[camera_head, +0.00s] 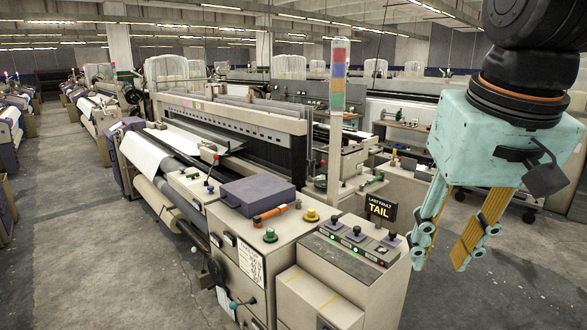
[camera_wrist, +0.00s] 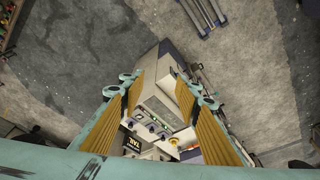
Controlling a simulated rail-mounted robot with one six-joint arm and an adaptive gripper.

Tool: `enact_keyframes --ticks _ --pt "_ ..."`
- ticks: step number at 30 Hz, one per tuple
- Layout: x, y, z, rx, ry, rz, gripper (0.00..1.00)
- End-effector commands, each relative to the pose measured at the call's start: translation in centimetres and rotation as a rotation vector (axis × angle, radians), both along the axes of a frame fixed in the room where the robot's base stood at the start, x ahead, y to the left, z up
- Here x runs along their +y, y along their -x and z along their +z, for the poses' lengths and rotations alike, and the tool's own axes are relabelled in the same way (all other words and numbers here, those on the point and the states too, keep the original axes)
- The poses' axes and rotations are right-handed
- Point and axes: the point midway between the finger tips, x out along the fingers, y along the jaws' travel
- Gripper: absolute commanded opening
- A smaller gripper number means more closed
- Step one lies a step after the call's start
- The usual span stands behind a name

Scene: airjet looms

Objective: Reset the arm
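My gripper (camera_head: 446,257) is at the right of the head view, teal with yellow finger pads, pointing down. Its fingers are apart and nothing is between them. It hangs in the air to the right of the loom's control box (camera_head: 345,262) and touches nothing that I can see. In the wrist view, my gripper (camera_wrist: 167,88) also shows spread fingers, with the control box (camera_wrist: 165,82) visible below between them. The wrist camera looks down on the box and the floor.
The loom (camera_head: 225,125) fills the middle of the head view. Its small display (camera_head: 381,208) reads "LAST FAULT TAIL". A signal tower (camera_head: 338,90) stands behind the box. A purple case (camera_head: 257,195) and an orange tool (camera_head: 270,214) lie on top. Open floor (camera_head: 80,220) lies at left.

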Motion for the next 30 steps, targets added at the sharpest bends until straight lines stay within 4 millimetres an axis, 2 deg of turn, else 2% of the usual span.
enact_keyframes --ticks 3,18,24,30 --pt "0.3 2.3 -0.9 -0.011 0.002 0.012 0.3" --pt "1.0 10.6 -5.2 -0.049 0.011 0.059 0.3" --pt "1.2 12.7 -6.5 -0.059 0.014 0.072 0.3" --pt "1.2 13.4 -7.0 -0.061 0.015 0.076 0.3"
